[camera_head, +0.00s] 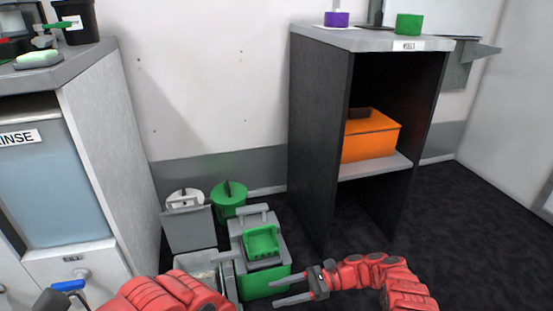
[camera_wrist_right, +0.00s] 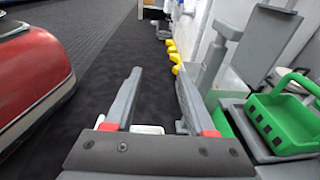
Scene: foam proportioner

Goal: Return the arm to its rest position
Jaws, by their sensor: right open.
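My right arm (camera_head: 370,272), red and jointed, reaches in from the lower right of the head view. Its gripper (camera_head: 278,292) points left, with two grey fingers apart, in front of the green and grey cart (camera_head: 262,275). In the right wrist view the gripper (camera_wrist_right: 158,85) is open, with nothing between its fingers and dark floor beyond. My left arm (camera_head: 170,294) shows as red links at the bottom edge; its gripper is not seen.
A green basket (camera_head: 262,243) sits on the cart, close to the right gripper; it also shows in the right wrist view (camera_wrist_right: 285,122). A dark shelf unit (camera_head: 317,130) holds an orange box (camera_head: 370,137). A counter (camera_head: 105,140) stands left. Dark floor (camera_head: 470,215) is clear at right.

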